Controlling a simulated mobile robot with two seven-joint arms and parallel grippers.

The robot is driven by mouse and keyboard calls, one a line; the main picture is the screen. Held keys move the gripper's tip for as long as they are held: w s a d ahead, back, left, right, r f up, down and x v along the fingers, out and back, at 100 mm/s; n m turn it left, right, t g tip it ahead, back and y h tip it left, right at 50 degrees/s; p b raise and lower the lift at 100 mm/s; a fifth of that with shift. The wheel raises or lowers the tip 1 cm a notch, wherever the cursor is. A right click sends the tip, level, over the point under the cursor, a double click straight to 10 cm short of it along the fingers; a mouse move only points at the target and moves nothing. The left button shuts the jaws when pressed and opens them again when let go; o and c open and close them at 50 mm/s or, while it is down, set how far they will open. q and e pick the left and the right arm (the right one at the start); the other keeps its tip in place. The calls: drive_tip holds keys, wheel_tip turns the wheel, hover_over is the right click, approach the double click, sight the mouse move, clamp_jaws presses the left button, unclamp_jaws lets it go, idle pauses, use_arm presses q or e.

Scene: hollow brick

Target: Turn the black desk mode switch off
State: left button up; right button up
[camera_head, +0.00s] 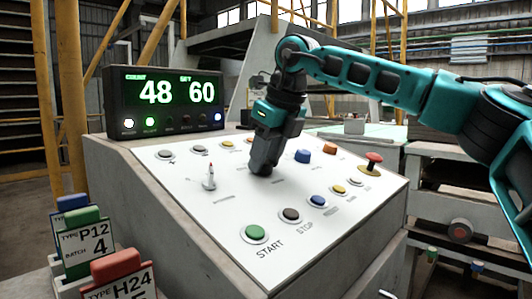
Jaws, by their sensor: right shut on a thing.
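My right gripper (262,166) reaches down to the white sloped panel of the desk (190,210), near its middle. Its dark fingers are shut on the black mode switch, which they hide almost wholly, so I cannot tell which way its knob points. A blue knob (302,156) and an orange knob (330,148) stand to the right of the fingers. A small metal toggle lever (209,178) stands to their left. My left gripper is not in view.
A display (162,100) reads 48 and 60. A green START button (255,233), a dark STOP button (291,214) and a red mushroom button (374,160) are on the panel. Type cards with coloured clips (82,220) stand at lower left.

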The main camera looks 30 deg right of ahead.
drive_tip(key=n+p, duration=0.3)
drive_tip(key=n, duration=0.1)
drive_tip(key=shift+r, duration=0.2)
drive_tip(key=shift+n+y+p, duration=0.3)
drive_tip(key=shift+n+p, duration=0.6)
drive_tip(key=shift+p, duration=0.05)
drive_tip(key=shift+n+g+p, duration=0.3)
drive_tip(key=shift+n+p, duration=0.55)
drive_tip(key=shift+n, duration=0.15)
drive_tip(key=shift+f+n+p, duration=0.1)
drive_tip(key=shift+n+p, duration=0.2)
drive_tip(key=shift+n, duration=0.1)
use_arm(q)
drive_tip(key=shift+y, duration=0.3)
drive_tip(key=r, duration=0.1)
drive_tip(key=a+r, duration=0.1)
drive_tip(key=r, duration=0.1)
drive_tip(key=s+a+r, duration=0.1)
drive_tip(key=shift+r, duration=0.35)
use_arm(e)
drive_tip(key=shift+n, duration=0.3)
drive_tip(key=o, duration=1)
drive_tip(key=shift+f, duration=0.1)
